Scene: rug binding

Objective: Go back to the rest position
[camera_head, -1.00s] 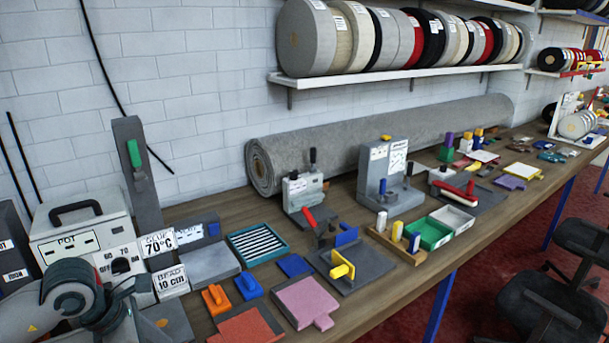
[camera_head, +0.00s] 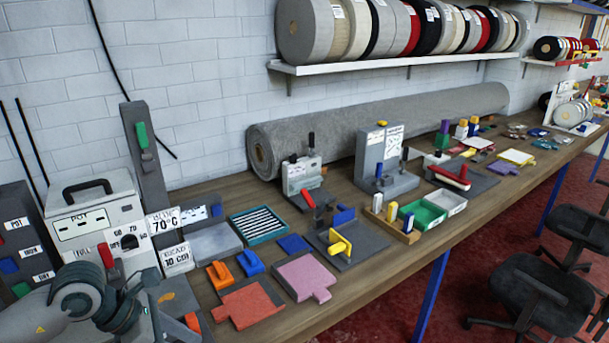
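Part of my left arm (camera_head: 85,300) shows at the lower left, in front of the glue pot machine. Its gripper is not visible, so I cannot see whether it holds anything. My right arm and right gripper are out of view. The long workbench (camera_head: 395,262) runs from the lower left to the far right, with its tools and blocks standing on it.
The glue pot (camera_head: 95,218) stands close behind my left arm. Orange (camera_head: 219,273) and blue (camera_head: 250,261) handled blocks and pink (camera_head: 303,277) and red (camera_head: 247,304) pads lie on the bench. Black chairs (camera_head: 540,295) stand at right on the red floor.

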